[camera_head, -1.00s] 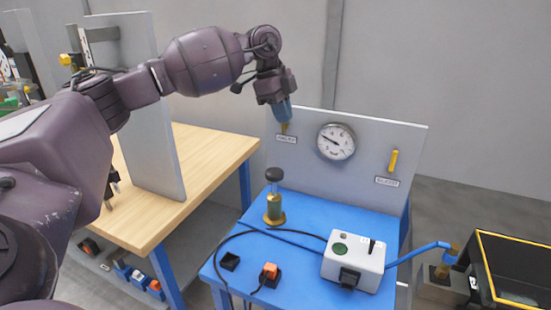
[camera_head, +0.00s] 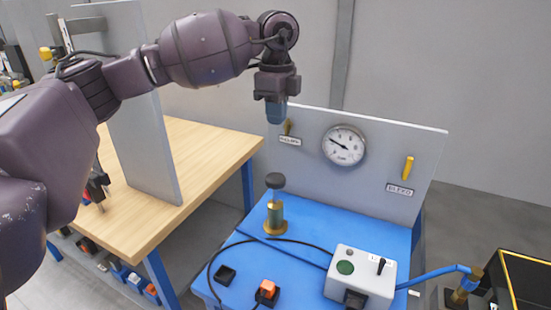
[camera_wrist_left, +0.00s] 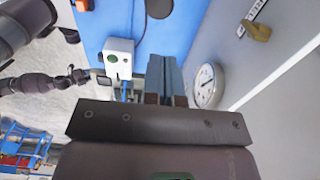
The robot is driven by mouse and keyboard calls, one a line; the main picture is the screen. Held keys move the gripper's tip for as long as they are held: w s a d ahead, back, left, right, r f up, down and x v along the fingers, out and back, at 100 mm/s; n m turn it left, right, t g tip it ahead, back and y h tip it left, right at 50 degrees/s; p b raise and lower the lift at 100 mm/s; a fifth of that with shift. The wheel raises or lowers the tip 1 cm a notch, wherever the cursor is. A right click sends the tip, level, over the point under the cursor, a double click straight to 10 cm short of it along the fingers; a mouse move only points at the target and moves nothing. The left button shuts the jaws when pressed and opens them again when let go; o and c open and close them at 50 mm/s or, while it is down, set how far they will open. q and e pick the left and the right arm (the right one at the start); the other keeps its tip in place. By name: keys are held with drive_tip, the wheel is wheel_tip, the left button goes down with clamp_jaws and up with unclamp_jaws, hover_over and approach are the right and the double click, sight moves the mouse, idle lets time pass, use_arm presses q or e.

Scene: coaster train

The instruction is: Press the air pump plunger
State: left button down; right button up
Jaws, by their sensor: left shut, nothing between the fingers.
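The air pump (camera_head: 275,215) stands on the blue table, a brass cylinder with a dark round knob (camera_head: 275,181) on top of its raised plunger rod. My left gripper (camera_head: 276,112) points straight down above the knob, shut and empty, with a clear gap between them. In the left wrist view its blue-grey fingers (camera_wrist_left: 166,78) lie together, and a dark round shape, apparently the knob (camera_wrist_left: 160,8), shows beyond them at the top edge. My right arm shows at the left of that view; its gripper (camera_wrist_left: 82,78) is small and unclear near the white box.
A grey panel with a round gauge (camera_head: 343,145) and a yellow lever (camera_head: 407,167) stands behind the pump. A white control box (camera_head: 360,276) and an orange switch (camera_head: 267,290) share the blue table (camera_head: 310,226), with a black cable between. A wooden bench (camera_head: 205,150) is to the left.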

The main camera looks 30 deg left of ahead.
sight(276, 176)
use_arm(q)
wheel_tip(276, 176, down, 12)
drive_tip(key=shift+f, duration=0.2)
drive_tip(key=shift+f+b, duration=0.3)
drive_tip(key=shift+f, duration=0.45)
use_arm(e)
drive_tip(key=shift+f, duration=0.35)
drive_tip(key=shift+w+r, duration=0.1)
drive_tip(key=shift+w, duration=0.05)
